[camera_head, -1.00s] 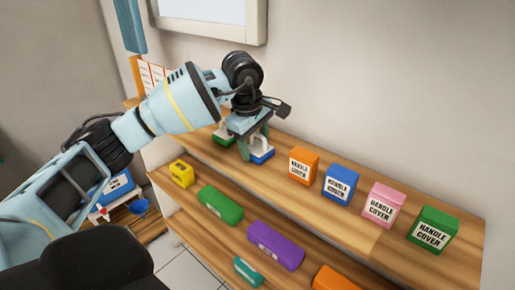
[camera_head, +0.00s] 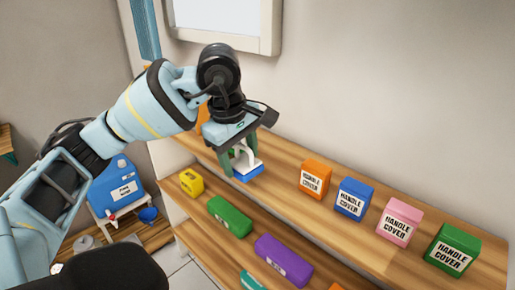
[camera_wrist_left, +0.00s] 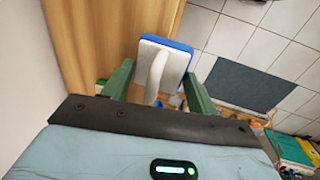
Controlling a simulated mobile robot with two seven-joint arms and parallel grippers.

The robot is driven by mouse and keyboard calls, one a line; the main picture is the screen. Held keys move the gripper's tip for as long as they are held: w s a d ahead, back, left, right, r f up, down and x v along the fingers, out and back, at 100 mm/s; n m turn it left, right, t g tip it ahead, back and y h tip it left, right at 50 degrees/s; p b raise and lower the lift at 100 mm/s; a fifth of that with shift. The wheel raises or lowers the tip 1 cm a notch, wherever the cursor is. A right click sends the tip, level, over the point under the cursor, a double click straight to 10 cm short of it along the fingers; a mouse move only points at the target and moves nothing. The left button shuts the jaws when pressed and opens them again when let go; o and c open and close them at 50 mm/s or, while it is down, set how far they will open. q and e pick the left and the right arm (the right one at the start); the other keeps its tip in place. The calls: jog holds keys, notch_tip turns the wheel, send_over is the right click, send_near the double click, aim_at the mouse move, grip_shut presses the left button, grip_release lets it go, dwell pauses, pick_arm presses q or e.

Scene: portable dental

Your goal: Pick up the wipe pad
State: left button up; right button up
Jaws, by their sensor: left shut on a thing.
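The wipe pad is a blue block with a white top and arched white handle. In the head view the wipe pad (camera_head: 249,172) is at the upper wooden shelf, below my left gripper (camera_head: 242,158). My left gripper is shut on its white handle. In the left wrist view the wipe pad (camera_wrist_left: 173,46) shows tilted, with its handle between the green fingers of the left gripper (camera_wrist_left: 158,92). The exact gap between pad and shelf cannot be told. My right gripper is not in view.
Handle cover boxes in orange (camera_head: 315,179), blue (camera_head: 354,199), pink (camera_head: 399,222) and green (camera_head: 452,249) stand along the upper shelf (camera_head: 285,190). Yellow (camera_head: 191,182), green (camera_head: 230,216) and purple (camera_head: 284,260) boxes lie on the lower shelf. A framed panel (camera_head: 225,22) hangs above.

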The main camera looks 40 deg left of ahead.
pick_arm(q)
jog(key=s, duration=0.6)
jog(key=shift+s+r+b, duration=0.3)
jog(key=shift+s, duration=0.05)
jog(key=shift+d, duration=0.1)
jog(key=o, duration=0.4)
jog(key=c, duration=0.3)
jog(key=s+d+f+m, duration=0.1)
jog(key=d+f+m, duration=0.3)
jog(key=f+m, duration=0.1)
jog(key=d+f+m+g+h, duration=0.1)
jog(key=d+f+m, duration=0.4)
jog(key=m, duration=0.1)
jog(key=s+d+f+m+g+h, duration=0.1)
jog(key=d+f+m, duration=0.3)
jog(key=f+m, duration=0.2)
jog(key=shift+s+d, duration=0.25)
jog(key=shift+s, duration=0.1)
jog(key=shift+s, duration=0.1)
